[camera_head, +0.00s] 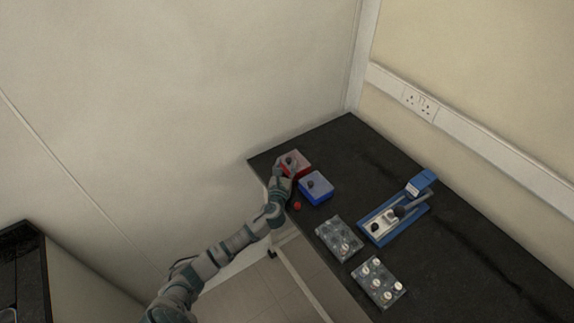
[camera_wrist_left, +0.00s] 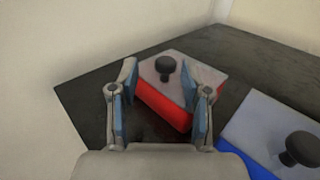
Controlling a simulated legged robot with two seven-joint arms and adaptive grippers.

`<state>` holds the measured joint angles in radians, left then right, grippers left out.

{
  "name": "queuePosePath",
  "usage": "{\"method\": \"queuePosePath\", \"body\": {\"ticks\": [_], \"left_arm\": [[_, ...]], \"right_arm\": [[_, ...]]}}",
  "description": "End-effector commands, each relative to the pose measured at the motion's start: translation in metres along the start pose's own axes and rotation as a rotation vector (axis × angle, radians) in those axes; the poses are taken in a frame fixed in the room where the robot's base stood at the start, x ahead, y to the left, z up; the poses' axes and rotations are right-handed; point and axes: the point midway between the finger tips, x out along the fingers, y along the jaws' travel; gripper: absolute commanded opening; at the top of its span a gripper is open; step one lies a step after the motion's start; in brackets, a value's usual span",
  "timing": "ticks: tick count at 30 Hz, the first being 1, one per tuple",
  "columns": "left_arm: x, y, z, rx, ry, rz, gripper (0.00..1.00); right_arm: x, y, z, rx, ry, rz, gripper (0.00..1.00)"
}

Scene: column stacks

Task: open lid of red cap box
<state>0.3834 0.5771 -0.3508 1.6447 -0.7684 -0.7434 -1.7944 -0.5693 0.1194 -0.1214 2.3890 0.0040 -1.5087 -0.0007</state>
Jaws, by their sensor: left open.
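The red box (camera_head: 300,167) stands near the far left corner of the black table, with a light lid and a dark round knob on top. In the left wrist view the red box (camera_wrist_left: 166,106) lies just ahead, its lid (camera_wrist_left: 196,76) on and its black knob (camera_wrist_left: 165,67) upright. My left gripper (camera_head: 284,168) is at the near left side of the box. In the wrist view my left gripper (camera_wrist_left: 165,92) is open and empty, its fingers on either side of the knob in the picture. Whether they touch the box, I cannot tell. My right gripper is not in view.
A blue box (camera_head: 316,187) with a dark knob stands close beside the red one. A small red cap (camera_head: 297,206) lies near the table edge. A wall rises behind the table.

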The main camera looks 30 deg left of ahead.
Motion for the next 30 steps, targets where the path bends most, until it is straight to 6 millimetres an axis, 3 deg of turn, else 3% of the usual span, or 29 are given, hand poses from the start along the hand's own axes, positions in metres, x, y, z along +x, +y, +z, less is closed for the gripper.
{"method": "queuePosePath", "body": {"ticks": [12, 18, 28, 30], "left_arm": [[0.0103, 0.0011, 0.0001, -0.002, 0.000, 0.000, 0.48], [0.0102, 0.0010, -0.0002, -0.002, 0.001, 0.000, 0.00], [0.0105, 0.0017, 0.0003, 0.001, 0.004, 0.003, 0.00], [0.0104, 0.0014, 0.0015, 0.004, 0.007, 0.002, 0.00]], "right_arm": [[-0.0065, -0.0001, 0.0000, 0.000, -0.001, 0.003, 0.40], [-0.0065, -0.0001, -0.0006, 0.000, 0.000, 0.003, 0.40], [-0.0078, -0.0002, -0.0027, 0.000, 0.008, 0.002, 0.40], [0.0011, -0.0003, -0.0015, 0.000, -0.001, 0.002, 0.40]]}}
